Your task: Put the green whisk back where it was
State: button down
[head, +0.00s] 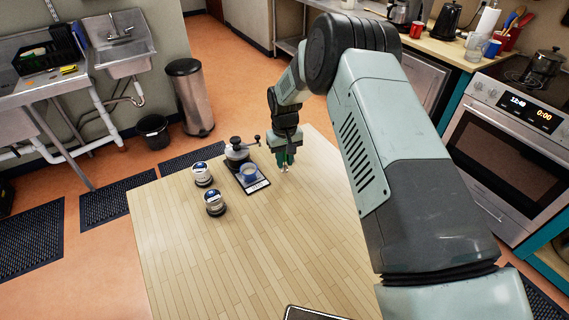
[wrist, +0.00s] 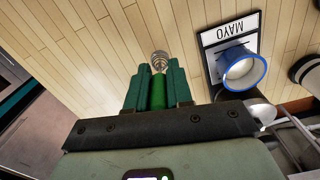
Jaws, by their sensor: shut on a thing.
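In the wrist view my gripper (wrist: 158,85) is shut on the green handle of the whisk (wrist: 158,98). The whisk's wire head (wrist: 160,60) points out beyond the teal fingers. In the head view my gripper (head: 283,155) is over the far part of the wooden table (head: 240,255), and the whisk's wire end (head: 284,169) hangs down below it. I cannot tell whether the wire end touches the table. Most of the handle is hidden between the fingers.
A blue-rimmed cup (head: 249,171) stands on a sign marked MAYO (wrist: 237,24), left of my gripper in the head view. A grinder (head: 236,152) with a crank and two jars (head: 202,174) (head: 214,203) stand nearby. The table's near part is mostly clear.

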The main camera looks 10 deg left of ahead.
jog(key=shift+f, duration=1)
jog(key=shift+f, duration=0.2)
jog(key=c, duration=1)
grip_release()
